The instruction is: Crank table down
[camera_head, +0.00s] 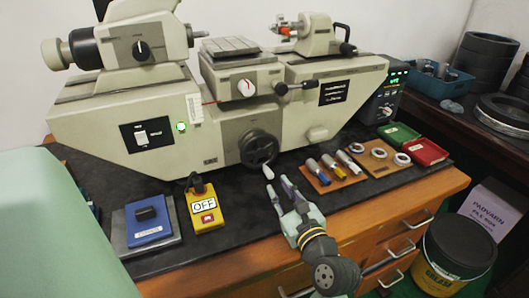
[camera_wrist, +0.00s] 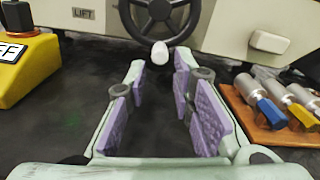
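The small grooved table (camera_head: 230,46) sits on top of the machine's middle block. My gripper (camera_head: 279,185) is open and empty, low in front of the wheel. In the wrist view the knob (camera_wrist: 160,53) shows centred between the purple-padded fingertips, just ahead of them; contact is not visible.
A yellow "OFF" switch box (camera_head: 203,207) and a blue box (camera_head: 149,221) stand left of my gripper. A wooden board with metal gauges (camera_head: 335,170) lies close on the right. Green (camera_head: 398,134) and red (camera_head: 425,152) trays are farther right.

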